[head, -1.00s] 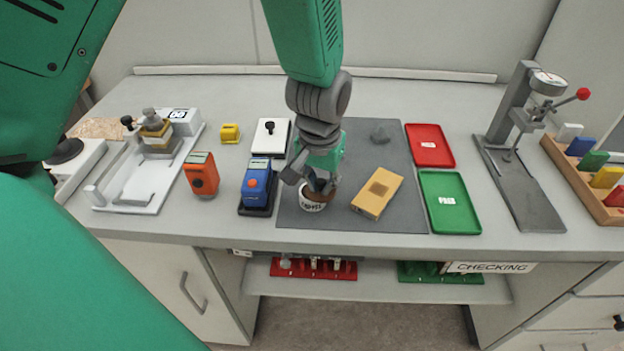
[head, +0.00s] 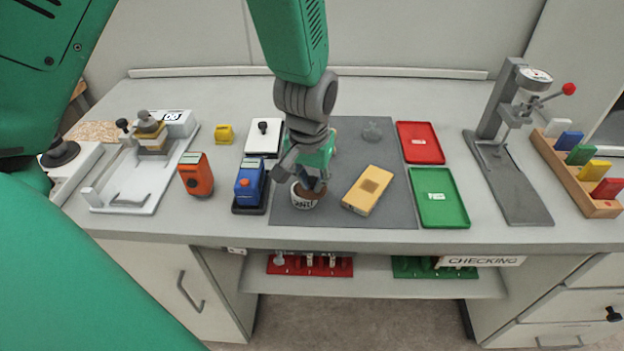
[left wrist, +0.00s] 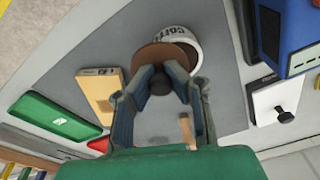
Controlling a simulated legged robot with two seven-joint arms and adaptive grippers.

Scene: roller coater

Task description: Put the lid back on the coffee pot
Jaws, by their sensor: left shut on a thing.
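The coffee pot (head: 304,203) is a small white pot with dark lettering, standing near the front of the grey mat. Its rim and dark inside also show in the left wrist view (left wrist: 196,52). My left gripper (head: 311,182) is above the pot, pointing down. It is shut on the dark knob (left wrist: 160,87) of the round brown lid (left wrist: 148,57). In the left wrist view the lid covers part of the pot's mouth and is offset to the left, leaving some of the opening showing. I cannot tell whether lid and rim touch. My right gripper is not in view.
A blue device (head: 249,184) stands close left of the pot, an orange one (head: 196,176) farther left. A yellow box (head: 367,190) lies to the right on the mat. Red (head: 420,142) and green (head: 438,197) trays and a press stand (head: 512,120) are farther right.

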